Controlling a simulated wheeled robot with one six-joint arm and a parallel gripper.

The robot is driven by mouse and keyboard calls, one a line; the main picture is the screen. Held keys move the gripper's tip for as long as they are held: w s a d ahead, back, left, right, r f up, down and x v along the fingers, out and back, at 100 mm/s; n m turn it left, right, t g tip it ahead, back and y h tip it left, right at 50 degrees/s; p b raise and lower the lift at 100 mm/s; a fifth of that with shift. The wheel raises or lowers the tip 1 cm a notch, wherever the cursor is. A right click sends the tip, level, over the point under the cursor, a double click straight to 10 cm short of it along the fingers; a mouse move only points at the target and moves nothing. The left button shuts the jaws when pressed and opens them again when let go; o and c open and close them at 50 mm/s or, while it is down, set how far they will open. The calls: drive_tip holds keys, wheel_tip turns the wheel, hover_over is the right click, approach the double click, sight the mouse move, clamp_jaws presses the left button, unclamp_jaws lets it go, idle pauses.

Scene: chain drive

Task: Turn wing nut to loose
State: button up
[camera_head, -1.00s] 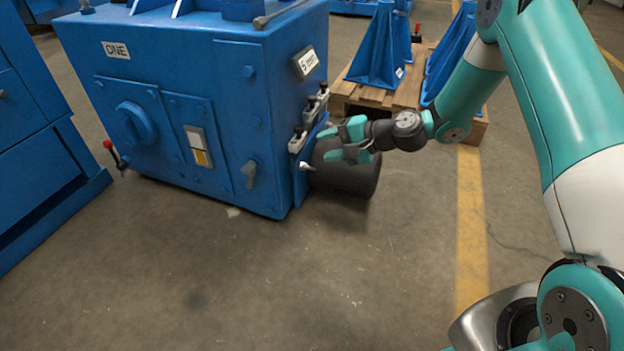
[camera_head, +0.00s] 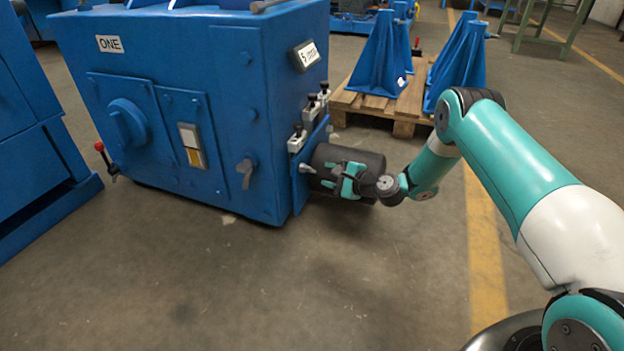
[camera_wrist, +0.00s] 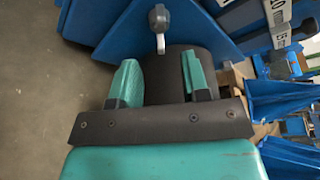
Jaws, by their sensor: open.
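A small grey fastener with a pale metal arm, likely the wing nut (camera_head: 307,168), sits on the lower right side of the blue machine (camera_head: 205,85). In the wrist view, this fastener (camera_wrist: 159,30) has a dark rounded end and lies ahead of the jaws, against a blue plate (camera_wrist: 185,25). My gripper (camera_head: 338,180) is low in front of the dark cylinder, right of the fastener and apart from it. In the wrist view my gripper (camera_wrist: 160,78) is open and empty, with the fastener roughly in line with the gap.
A dark cylinder (camera_head: 358,158) projects from the machine behind my gripper. Several clamps (camera_head: 310,118) line the plate above the fastener. A grey handle (camera_head: 247,172) is on the front panel. A pallet (camera_head: 385,110) with blue stands is behind. The front floor is clear.

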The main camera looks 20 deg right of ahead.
drive_tip(key=b+x, duration=0.3)
drive_tip(key=x, duration=0.4)
drive_tip(key=shift+w+a, duration=0.1)
drive_tip(key=shift+w, duration=0.05)
drive_tip(key=c, duration=0.7)
